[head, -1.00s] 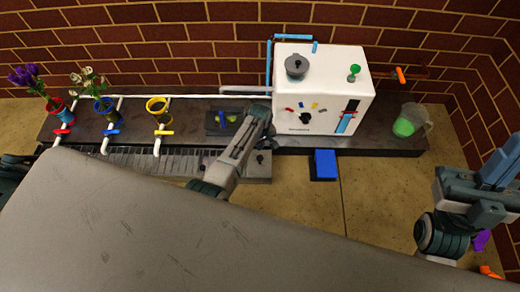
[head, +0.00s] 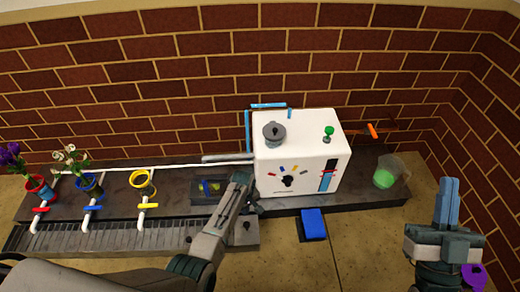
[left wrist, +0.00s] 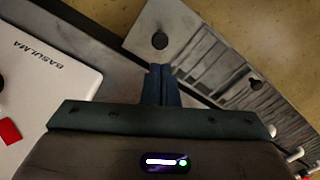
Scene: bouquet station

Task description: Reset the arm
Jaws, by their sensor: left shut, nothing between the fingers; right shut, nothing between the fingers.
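My left gripper (head: 254,209) is by the front left corner of the white machine (head: 300,160), above the grey slotted bench; its fingertips are small and hard to make out in the head view. In the left wrist view its two dark blue fingers (left wrist: 161,84) are together with nothing between them, over a grey plate with a dark round hole (left wrist: 160,40). My right gripper (head: 447,201) is at the right; its blue fingers point up, shut and empty, clear of the bench.
Purple flowers (head: 12,157), white flowers (head: 72,160) and a yellow ring-topped pot (head: 143,181) stand at the left behind coloured taps. A green-filled jug (head: 387,172) stands right of the machine. A blue pedal (head: 313,223) is on the floor. A purple object (head: 473,277) lies lower right.

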